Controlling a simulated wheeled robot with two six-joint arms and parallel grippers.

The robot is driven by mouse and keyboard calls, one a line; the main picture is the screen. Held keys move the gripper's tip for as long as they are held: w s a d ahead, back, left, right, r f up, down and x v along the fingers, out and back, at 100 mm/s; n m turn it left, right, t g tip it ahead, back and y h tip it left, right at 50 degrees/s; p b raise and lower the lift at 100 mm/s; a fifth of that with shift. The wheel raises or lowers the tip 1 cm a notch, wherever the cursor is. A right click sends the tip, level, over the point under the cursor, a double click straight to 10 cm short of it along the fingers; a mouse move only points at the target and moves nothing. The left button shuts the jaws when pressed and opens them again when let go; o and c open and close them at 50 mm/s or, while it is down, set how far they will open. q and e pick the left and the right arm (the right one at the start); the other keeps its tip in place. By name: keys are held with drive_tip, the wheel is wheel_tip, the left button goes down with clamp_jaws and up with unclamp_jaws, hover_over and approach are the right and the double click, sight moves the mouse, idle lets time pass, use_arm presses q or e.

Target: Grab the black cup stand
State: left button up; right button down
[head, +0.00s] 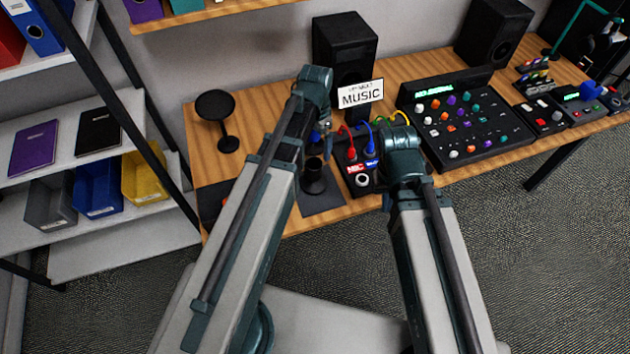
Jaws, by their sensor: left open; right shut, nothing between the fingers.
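A black stand (216,108) with a wide round top, thin stem and round foot stands upright at the table's left end. A second, smaller black stand-like piece (313,180) is on a dark mat (322,202) near the front edge. I cannot tell for sure which one the task means. My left gripper (322,142) is open, just above and behind the smaller piece, partly hidden by my arm; I see no contact. My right gripper (398,175) is shut and empty at the front edge, right of both; its fingertips are mostly hidden.
A small box with red and blue cables (362,181) sits between my grippers. A MUSIC sign (361,94), speakers (343,45) and a mixer (466,118) with coloured knobs stand behind and right. A shelf (72,138) is at the left. Bare wood (255,105) lies beside the tall stand.

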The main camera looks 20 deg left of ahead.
sight(316, 160)
use_arm(q)
wheel_tip(316, 160, down, 8)
drive_tip(key=b, duration=0.7)
drive_tip(key=shift+r, duration=0.15)
drive_tip(key=f+b, duration=0.5)
drive_tip(key=shift+s+a+f, duration=0.1)
drive_tip(key=shift+a, duration=0.2)
clamp_jaws()
